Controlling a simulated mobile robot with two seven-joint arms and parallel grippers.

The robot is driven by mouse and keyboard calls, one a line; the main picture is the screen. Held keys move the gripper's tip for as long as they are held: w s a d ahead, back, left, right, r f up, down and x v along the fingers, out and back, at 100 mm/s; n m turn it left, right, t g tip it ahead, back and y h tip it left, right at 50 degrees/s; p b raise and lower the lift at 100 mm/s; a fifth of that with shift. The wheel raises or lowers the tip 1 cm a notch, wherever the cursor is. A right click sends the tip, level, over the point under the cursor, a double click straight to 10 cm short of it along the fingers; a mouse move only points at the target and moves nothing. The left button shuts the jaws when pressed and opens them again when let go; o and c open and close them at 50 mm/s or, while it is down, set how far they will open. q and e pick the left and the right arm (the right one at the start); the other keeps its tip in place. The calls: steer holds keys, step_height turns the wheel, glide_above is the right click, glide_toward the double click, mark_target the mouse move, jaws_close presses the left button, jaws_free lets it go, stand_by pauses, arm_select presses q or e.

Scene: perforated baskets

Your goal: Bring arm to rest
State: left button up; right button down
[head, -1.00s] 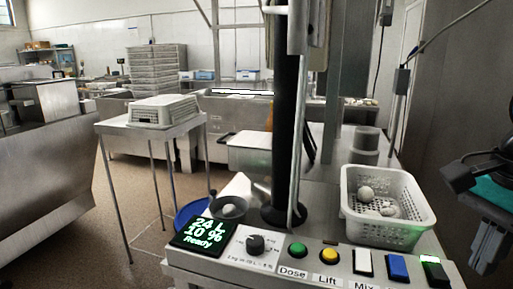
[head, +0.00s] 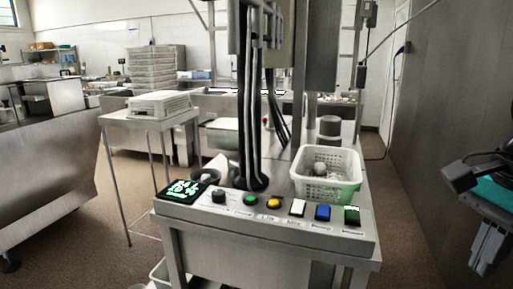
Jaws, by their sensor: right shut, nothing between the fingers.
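My right gripper (head: 487,262) hangs at the right edge of the head view, with its fingers pointing down. It is shut and empty, and it touches nothing that I can see. A dark and green part of my right arm shows just above it. It is to the right of the steel machine, apart from it. My left gripper is not in view.
The machine's control panel (head: 268,216) has coloured buttons and a lit display (head: 184,189). A white perforated basket (head: 328,190) with pale round items stands on the machine. A steel side table (head: 149,122) stands left. Floor is open between the machine and the right wall (head: 442,110).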

steer(key=w+a+f+m+t+y, duration=0.35)
steer(key=f+m+y, duration=0.25)
steer(key=m+y, duration=0.5)
step_height(320, 180, down, 16)
steer(key=w+d+m+t+h, duration=0.15)
steer(key=m+t, duration=0.45)
steer(key=m, duration=0.8)
steer(key=d+r+m+t+h, duration=0.1)
steer(key=m+t+h, duration=0.35)
steer(key=m, duration=0.85)
steer(key=s+a+f+m+g+h, duration=0.1)
steer(key=s+a+f+m, duration=0.3)
steer(key=f+m, duration=0.4)
steer(key=s+a+f+m+g+h, duration=0.1)
steer(key=s+a+f+m+g, duration=0.1)
steer(key=s+a+f+m, duration=0.2)
steer(key=a+f+m+p, duration=0.1)
steer(key=a+f+m, duration=0.2)
steer(key=f, duration=0.1)
steer(key=shift+s+f+m+h, duration=0.15)
steer(key=shift+s+m+h, duration=0.1)
steer(key=shift+m+h, duration=0.15)
